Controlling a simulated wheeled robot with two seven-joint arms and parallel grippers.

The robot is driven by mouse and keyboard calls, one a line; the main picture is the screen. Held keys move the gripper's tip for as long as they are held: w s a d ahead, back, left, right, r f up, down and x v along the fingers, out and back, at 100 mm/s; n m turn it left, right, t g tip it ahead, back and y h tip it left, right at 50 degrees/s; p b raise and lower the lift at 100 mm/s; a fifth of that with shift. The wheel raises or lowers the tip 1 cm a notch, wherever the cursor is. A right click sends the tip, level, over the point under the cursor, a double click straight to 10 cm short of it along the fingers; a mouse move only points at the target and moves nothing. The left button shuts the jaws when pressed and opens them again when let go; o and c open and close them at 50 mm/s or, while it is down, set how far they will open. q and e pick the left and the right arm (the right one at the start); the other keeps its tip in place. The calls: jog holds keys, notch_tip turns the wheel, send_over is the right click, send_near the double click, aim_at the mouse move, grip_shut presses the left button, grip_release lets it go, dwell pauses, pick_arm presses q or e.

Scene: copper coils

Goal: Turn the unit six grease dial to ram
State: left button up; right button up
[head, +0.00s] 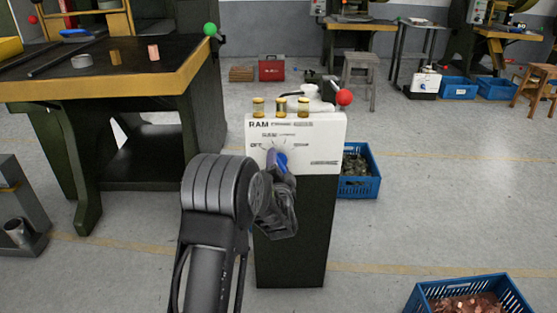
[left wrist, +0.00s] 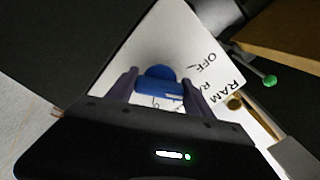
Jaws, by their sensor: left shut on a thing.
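The grease unit (head: 325,135) is a white box on a dark pedestal, with "RAM" lettering at its upper left and a dial scale with "OFF" at the left. Its blue dial (head: 281,161) is partly hidden by my left gripper (head: 278,170) in the head view. In the left wrist view the blue dial (left wrist: 158,84) sits between the two fingers of my left gripper (left wrist: 160,88), which is shut on it. A white pointer mark shows on the dial; the setting it points to is hard to read. My right gripper is not in view.
Several brass-coloured cups (head: 281,108) and a red-knobbed lever (head: 344,97) stand on top of the unit. A blue crate (head: 372,187) is behind it at right, another blue crate (head: 513,290) at front right. A dark workbench (head: 130,85) stands at left. Floor between is clear.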

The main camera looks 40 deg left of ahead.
pick_arm(q)
jog(key=shift+m+p, duration=0.5)
jog(key=shift+m, duration=0.5)
jog(key=o, duration=1.4)
jog(key=shift+c, duration=0.2)
jog(key=p+v, duration=0.1)
jog(key=v, duration=0.7)
jog(key=shift+w, duration=0.1)
